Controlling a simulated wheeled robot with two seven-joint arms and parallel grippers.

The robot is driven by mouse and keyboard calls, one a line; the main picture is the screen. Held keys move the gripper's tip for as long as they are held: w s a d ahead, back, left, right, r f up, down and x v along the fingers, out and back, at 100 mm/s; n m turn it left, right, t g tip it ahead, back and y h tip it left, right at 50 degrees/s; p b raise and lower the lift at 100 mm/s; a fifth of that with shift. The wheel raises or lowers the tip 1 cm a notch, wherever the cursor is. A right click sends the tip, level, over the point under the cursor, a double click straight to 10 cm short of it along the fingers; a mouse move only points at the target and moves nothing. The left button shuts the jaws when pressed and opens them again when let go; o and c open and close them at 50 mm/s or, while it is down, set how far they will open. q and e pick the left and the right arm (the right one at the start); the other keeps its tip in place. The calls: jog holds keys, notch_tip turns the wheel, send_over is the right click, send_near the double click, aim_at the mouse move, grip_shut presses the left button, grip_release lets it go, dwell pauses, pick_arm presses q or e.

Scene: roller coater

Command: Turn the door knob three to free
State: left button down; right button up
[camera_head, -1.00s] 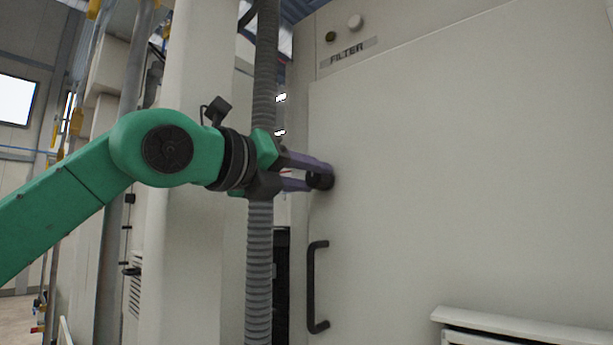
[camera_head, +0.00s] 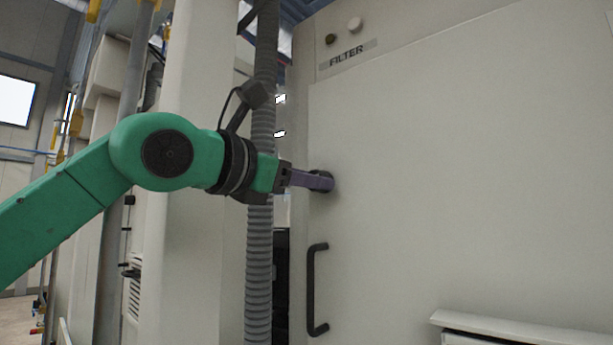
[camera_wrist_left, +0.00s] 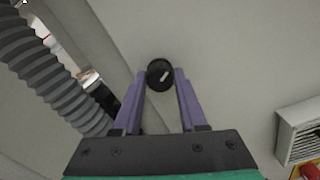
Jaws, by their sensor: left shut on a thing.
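A round black door knob (camera_wrist_left: 160,74) with a light pointer mark sits on the pale cabinet door (camera_head: 450,180), near its left edge. In the left wrist view the knob is between my two purple fingertips. My left gripper (camera_head: 322,182) is shut on the knob, which is mostly hidden behind the fingers in the head view. The light mark on the knob slants in the left wrist view. My right gripper is not in view.
A black door handle (camera_head: 317,290) is below the knob. A grey ribbed hose (camera_head: 259,290) runs vertically behind my left wrist. A FILTER label (camera_head: 347,53) is above the door. A white vent (camera_head: 520,330) juts out at lower right.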

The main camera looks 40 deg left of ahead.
pick_arm(q)
jog(key=m, duration=0.6)
jog(key=shift+r, duration=0.1)
dwell(0.5)
jog(key=shift+c, duration=2.2)
grip_release()
jog(key=shift+w, duration=0.35)
jog(key=s+b, duration=0.5)
jog(key=s, duration=0.9)
jog(key=shift+s+d, duration=0.15)
jog(key=shift+s, duration=0.2)
jog(key=shift+w, duration=0.1)
